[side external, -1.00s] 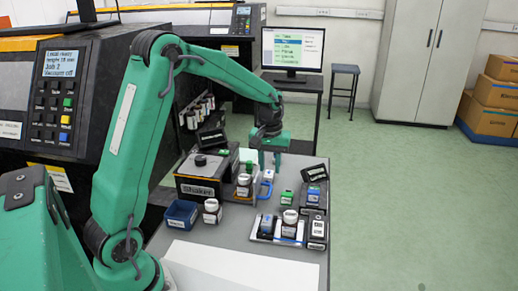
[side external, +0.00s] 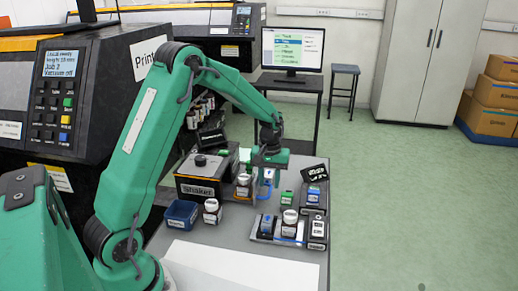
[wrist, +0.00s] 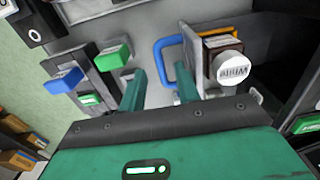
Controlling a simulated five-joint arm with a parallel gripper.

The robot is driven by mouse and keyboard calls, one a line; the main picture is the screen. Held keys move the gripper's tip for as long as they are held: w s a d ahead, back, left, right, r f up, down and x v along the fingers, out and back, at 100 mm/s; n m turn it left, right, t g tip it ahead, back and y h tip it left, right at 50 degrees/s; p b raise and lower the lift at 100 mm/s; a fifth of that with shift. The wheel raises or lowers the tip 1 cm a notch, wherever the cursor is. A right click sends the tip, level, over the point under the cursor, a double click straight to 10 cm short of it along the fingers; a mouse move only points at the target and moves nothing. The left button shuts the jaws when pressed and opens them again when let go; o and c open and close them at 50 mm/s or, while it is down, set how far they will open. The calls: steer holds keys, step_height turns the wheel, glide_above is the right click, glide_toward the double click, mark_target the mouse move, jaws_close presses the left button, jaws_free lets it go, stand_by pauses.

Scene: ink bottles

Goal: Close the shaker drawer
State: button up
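The shaker (side external: 207,188) is a dark box with a printed label on the table. Its drawer stands open to the right, with a white-capped bottle (side external: 243,186) in it. The blue drawer handle (side external: 266,189) is on the drawer's outer side. In the wrist view the blue handle (wrist: 162,50) joins the grey drawer front (wrist: 194,50), with the white-capped bottle (wrist: 231,68) behind it. My gripper (wrist: 161,78) is open, its two fingers apart and empty, close to the handle. In the side view my gripper (side external: 266,180) is over the handle. Contact cannot be told.
A blue bin (side external: 181,215) and a bottle (side external: 211,212) stand in front of the shaker.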

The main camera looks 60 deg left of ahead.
mark_target(269, 192)
steer(key=shift+f, duration=1.55)
steer(key=shift+c, duration=0.4)
jaws_close()
